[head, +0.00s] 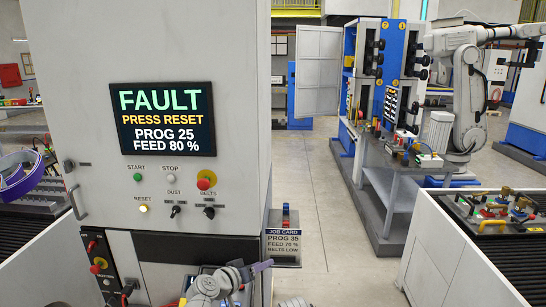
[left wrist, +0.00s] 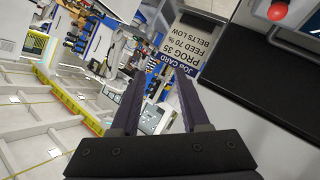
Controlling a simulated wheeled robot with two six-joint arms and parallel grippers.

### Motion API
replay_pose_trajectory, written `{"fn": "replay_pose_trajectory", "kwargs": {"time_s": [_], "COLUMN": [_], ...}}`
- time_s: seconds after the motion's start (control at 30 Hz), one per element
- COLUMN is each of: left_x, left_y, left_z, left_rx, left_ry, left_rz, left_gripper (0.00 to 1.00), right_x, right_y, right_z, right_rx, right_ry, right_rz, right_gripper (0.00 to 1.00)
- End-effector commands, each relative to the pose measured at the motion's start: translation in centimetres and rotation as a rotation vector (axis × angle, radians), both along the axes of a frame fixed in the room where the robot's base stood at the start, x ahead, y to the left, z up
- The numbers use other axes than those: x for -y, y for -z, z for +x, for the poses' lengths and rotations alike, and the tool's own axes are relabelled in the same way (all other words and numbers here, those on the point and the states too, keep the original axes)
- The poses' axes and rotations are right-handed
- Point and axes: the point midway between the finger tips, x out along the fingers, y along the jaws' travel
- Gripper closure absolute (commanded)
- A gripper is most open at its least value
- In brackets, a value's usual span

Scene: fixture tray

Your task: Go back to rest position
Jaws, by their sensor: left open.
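My left gripper (head: 262,266) shows at the bottom middle of the head view, in front of the grey machine cabinet and just below the job card (head: 283,247). In the left wrist view its two dark fingers (left wrist: 160,80) stand apart with nothing between them. The job card, upside down there, shows beyond the fingertips (left wrist: 185,48). The cabinet screen (head: 162,119) reads FAULT, PRESS RESET, PROG 25, FEED 80 %. The job card reads PROG 35, FEED 70 %, BELTS LOW. My right gripper cannot be made out.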

Motion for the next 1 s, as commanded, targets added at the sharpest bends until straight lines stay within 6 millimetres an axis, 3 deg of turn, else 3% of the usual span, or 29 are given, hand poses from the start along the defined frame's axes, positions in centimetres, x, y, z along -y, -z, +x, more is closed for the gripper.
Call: {"fn": "replay_pose_trajectory", "kwargs": {"time_s": [0.03,0.1,0.17,0.3,0.43,0.63,1.0], "left_x": [2.4,4.6,5.5,4.6,2.0,-0.8,-1.3], "left_y": [2.2,5.5,8.3,13.0,14.8,15.1,15.0], "left_z": [-2.3,-5.6,-8.7,-15.2,-19.4,-22.3,-22.6], "left_rx": [-0.074,-0.198,-0.314,-0.575,-0.757,-0.896,-0.916], "left_ry": [0.090,0.197,0.269,0.345,0.326,0.259,0.244], "left_rz": [0.069,0.183,0.292,0.556,0.761,0.932,0.957], "left_gripper": [0.54,0.54,0.54,0.54,0.54,0.54,0.54], "right_x": [0.0,0.0,0.0,0.0,0.0,0.0,0.0], "right_y": [0.2,0.3,0.4,0.6,0.7,0.8,0.8], "right_z": [0.0,0.0,0.0,0.0,0.0,0.0,0.0], "right_rx": [0.000,0.000,0.000,0.000,0.000,0.000,0.000], "right_ry": [0.000,0.000,0.000,0.000,0.000,0.000,0.000], "right_rz": [0.000,0.000,0.000,0.000,0.000,0.000,0.000], "right_gripper": [0.50,0.50,0.50,0.50,0.50,0.50,0.50]}}
